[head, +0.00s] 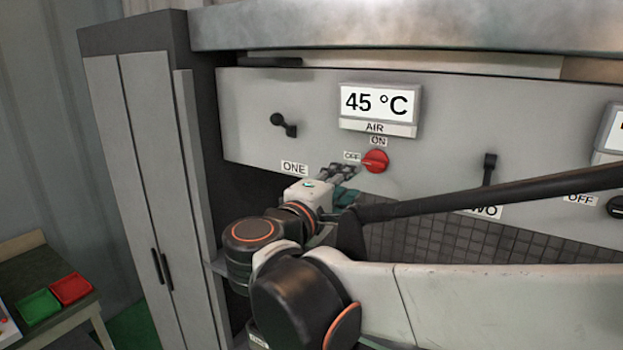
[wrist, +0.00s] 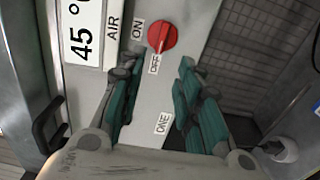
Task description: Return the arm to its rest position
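My gripper (head: 343,174) is at the end of my arm, in front of the grey control panel (head: 255,100), just left of and below the red knob (head: 376,161). In the wrist view, the two green-padded fingers of my gripper (wrist: 157,88) are spread apart with nothing between them. The red knob (wrist: 162,37) lies beyond the fingertips there, apart from them. My arm reaches in from the lower right of the head view and is bent. Its rest position is not marked in either view.
A display (head: 379,103) reads 45 °C above the knob. Black levers stick out at left (head: 284,125) and right (head: 489,168). A tall grey cabinet (head: 140,170) stands left. A table (head: 62,315) with a green tray (head: 38,307) and red tray (head: 70,288) is lower left.

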